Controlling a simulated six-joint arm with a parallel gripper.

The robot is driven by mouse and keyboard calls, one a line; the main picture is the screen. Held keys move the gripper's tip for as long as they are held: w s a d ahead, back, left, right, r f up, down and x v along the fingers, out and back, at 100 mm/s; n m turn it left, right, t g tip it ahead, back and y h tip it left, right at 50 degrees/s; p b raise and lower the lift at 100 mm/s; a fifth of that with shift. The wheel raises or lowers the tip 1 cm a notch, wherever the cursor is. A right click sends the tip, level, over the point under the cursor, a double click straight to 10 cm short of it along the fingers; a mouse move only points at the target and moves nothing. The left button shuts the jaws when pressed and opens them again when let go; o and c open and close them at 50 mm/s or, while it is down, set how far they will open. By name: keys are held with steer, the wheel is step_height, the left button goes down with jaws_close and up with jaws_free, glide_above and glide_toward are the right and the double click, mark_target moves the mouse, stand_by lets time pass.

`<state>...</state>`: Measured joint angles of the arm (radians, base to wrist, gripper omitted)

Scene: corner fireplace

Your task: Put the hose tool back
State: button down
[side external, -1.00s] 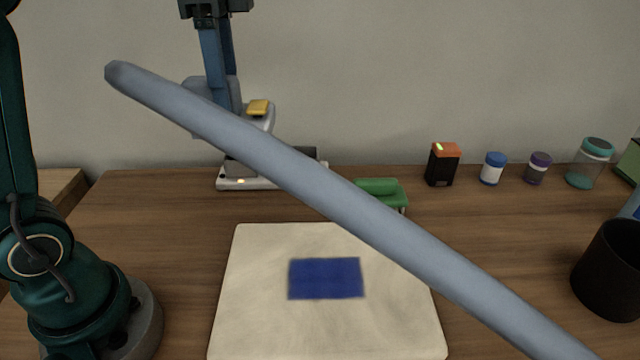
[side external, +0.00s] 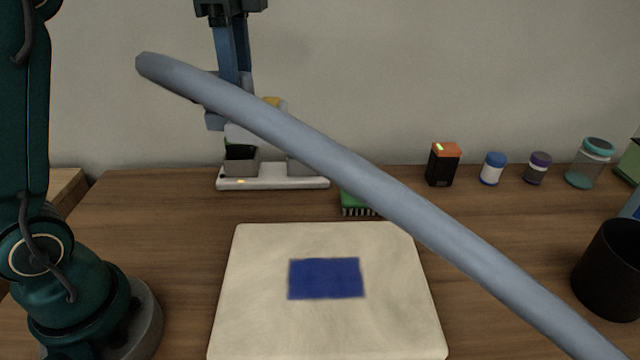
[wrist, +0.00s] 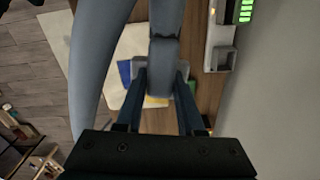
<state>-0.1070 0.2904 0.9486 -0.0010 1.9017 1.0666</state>
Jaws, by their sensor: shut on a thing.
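The hose tool (side external: 213,121) is grey-blue with a yellow part (side external: 271,102) and hangs in my gripper (side external: 236,80) at the back left of the table. The thick grey-blue hose (side external: 400,205) sweeps across the side view and hides part of the tool. In the wrist view my gripper (wrist: 161,82) is shut on the tool (wrist: 163,60), with the yellow part just below. A pale dock (side external: 272,183) with grey sockets stands on the table beneath the tool. The wrist view shows an open, empty-looking socket (wrist: 223,60) and green lit bars (wrist: 246,10) beside it.
A green brush (side external: 357,203) lies right of the dock, partly behind the hose. A cream board (side external: 325,335) with a blue patch (side external: 326,278) is in front. A black-orange box (side external: 442,165), small jars (side external: 493,168) and a black cup (side external: 610,270) stand at right.

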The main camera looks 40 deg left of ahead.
steer(key=s+a+f+n, duration=0.1)
steer(key=a+f+n, duration=0.1)
steer(key=a+f, duration=1.05)
steer(key=shift+w+d+f, duration=1.1)
steer(key=shift+d+f, duration=0.15)
steer(key=shift+f, duration=0.3)
steer(key=shift+w+d+f, duration=1.15)
steer(key=shift+d+f, duration=0.05)
steer(key=shift+f, duration=0.4)
steer(key=shift+w+d+f, duration=1.1)
steer(key=shift+d+f, duration=0.15)
steer(key=shift+f, duration=0.3)
steer(key=shift+f, duration=0.15)
steer(key=c, duration=0.5)
jaws_free()
